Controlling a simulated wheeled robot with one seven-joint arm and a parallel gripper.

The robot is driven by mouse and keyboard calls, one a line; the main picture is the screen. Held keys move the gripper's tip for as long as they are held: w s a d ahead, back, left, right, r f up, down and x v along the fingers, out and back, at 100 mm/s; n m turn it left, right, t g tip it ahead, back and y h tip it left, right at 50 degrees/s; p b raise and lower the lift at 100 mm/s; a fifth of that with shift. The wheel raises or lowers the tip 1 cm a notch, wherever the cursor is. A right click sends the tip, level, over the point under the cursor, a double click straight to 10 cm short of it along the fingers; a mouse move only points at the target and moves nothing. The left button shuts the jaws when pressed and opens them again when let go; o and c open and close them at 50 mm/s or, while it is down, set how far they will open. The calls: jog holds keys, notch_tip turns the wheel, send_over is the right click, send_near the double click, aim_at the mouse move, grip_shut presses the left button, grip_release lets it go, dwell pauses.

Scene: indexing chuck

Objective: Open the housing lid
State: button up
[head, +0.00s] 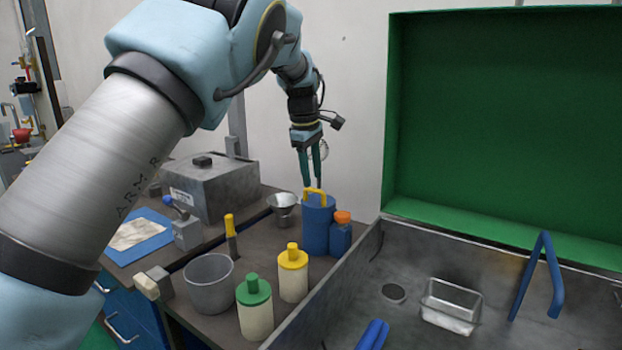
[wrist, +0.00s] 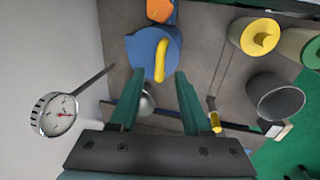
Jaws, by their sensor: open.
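A grey metal box (head: 215,187) with a flat top and a small dark knob (head: 202,160) stands at the back left of the bench in the head view; it looks like the housing, with its top shut. My gripper (head: 313,183) is open and empty, pointing down above a blue canister (head: 316,230) with a yellow handle (head: 314,193). In the wrist view, the canister (wrist: 145,55) and its handle (wrist: 161,60) lie beyond my open fingertips (wrist: 160,73). The grey box is not clearly visible in the wrist view.
A grey basin (head: 460,255) with a green upright panel (head: 500,120) fills the right. A grey cup (head: 208,284), green-capped jar (head: 254,310), yellow-capped jar (head: 292,275), orange-capped blue bottle (head: 340,238) and metal funnel (head: 284,207) crowd the bench. A dial gauge (wrist: 55,114) is near my gripper.

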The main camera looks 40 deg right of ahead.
aim_at(313, 190)
jog(key=shift+d+f, duration=0.15)
jog(key=shift+f, duration=0.6)
jog(key=shift+d+f, duration=0.15)
jog(key=shift+f, duration=0.6)
grip_shut()
dwell(0.4)
